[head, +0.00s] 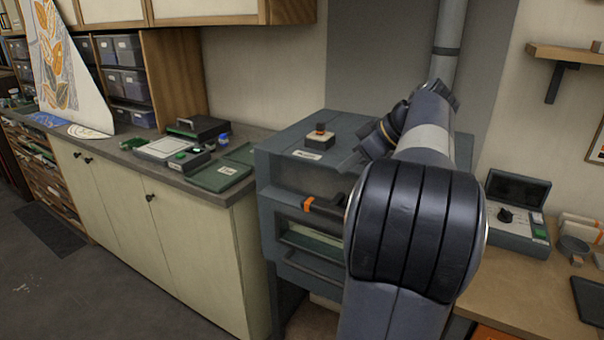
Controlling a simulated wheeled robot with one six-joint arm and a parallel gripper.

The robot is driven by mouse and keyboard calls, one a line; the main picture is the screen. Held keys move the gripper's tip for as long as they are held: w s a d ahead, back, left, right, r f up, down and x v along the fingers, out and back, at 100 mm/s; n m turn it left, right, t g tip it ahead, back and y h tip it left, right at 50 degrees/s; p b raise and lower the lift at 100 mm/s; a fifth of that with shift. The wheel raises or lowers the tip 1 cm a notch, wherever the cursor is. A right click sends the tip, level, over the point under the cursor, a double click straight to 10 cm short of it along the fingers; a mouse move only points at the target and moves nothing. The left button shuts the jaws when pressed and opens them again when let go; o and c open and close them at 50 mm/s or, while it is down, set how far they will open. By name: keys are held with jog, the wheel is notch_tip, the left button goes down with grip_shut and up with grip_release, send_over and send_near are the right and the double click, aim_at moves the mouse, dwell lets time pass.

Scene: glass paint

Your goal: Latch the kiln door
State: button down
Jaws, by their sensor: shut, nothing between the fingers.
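The kiln (268,205) is a blue-grey metal box in the middle of the head view, with a pipe rising behind it. Its front shows a pale glassy strip (312,242) and a horizontal bar (312,270) below. A black lever with an orange band (309,204) juts out at the upper front; it looks like the latch. I cannot tell whether the door is fully closed. My gripper (370,147) is shut and empty over the kiln's top right, above the lever and apart from it. My arm hides its fingertips in part and the kiln's right front.
A red-brown knob on a small labelled block (320,137) sits on the kiln top. A counter (180,166) with boxes and green plates stands left. A bench (530,285) with a control case (518,218) stands right.

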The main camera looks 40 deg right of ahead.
jog(key=p, duration=0.1)
send_over(309, 201)
jog(key=s+d, duration=0.1)
jog(key=s, duration=0.1)
jog(key=f, duration=0.6)
jog(key=shift+s+f, duration=0.2)
notch_tip(309, 201, down, 2)
jog(key=shift+s+d+f+p, duration=0.15)
jog(key=shift+f+p, duration=0.1)
jog(key=shift+p, duration=0.15)
jog(key=shift+f, duration=0.65)
